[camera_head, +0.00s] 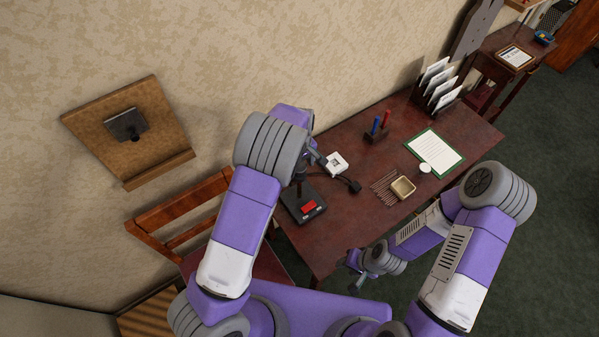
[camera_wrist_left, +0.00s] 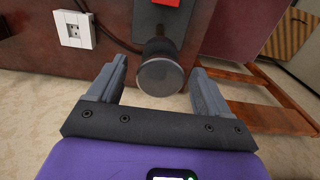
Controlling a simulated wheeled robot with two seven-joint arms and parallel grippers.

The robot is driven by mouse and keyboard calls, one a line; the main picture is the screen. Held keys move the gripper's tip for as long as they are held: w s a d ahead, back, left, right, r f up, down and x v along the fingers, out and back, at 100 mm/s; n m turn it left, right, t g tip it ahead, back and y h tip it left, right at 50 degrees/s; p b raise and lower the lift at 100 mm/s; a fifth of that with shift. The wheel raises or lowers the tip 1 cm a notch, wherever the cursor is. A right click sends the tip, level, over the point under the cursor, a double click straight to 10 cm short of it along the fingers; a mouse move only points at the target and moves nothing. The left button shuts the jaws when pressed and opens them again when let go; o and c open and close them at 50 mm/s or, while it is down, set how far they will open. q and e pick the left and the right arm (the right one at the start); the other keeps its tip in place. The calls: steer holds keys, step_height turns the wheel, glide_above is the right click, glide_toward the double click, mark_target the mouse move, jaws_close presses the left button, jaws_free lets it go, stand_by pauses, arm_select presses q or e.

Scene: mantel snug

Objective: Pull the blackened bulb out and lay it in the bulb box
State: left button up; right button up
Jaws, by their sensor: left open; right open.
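The blackened bulb (camera_wrist_left: 160,77) shows in the left wrist view as a round, dark grey glassy end on a black stem, at a black base with a red switch (camera_wrist_left: 166,3). That base (camera_head: 303,204) stands at the table's left end in the head view, where my left gripper and wrist largely hide the bulb. My left gripper (camera_head: 309,164) is open, its fingers on either side of the bulb with gaps showing. A small open beige box (camera_head: 403,188), possibly the bulb box, lies mid-table. My right gripper (camera_head: 354,273) is open and empty off the table's front edge.
Thin sticks (camera_head: 383,190) lie beside the beige box. A white cup (camera_head: 425,168), green-edged sheet (camera_head: 436,152), red-and-blue tool stand (camera_head: 377,134) and letter rack (camera_head: 436,90) stand farther right. A wooden chair (camera_head: 180,208) is at left.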

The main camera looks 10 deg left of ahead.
mark_target(299, 166)
arm_select(q)
steer(key=shift+f, duration=0.7)
steer(key=shift+r, duration=0.1)
stand_by(0.6)
steer(key=c, duration=1.4)
steer(key=shift+r+p, duration=2.3)
steer(key=shift+r, duration=0.7)
steer(key=shift+f, duration=0.1)
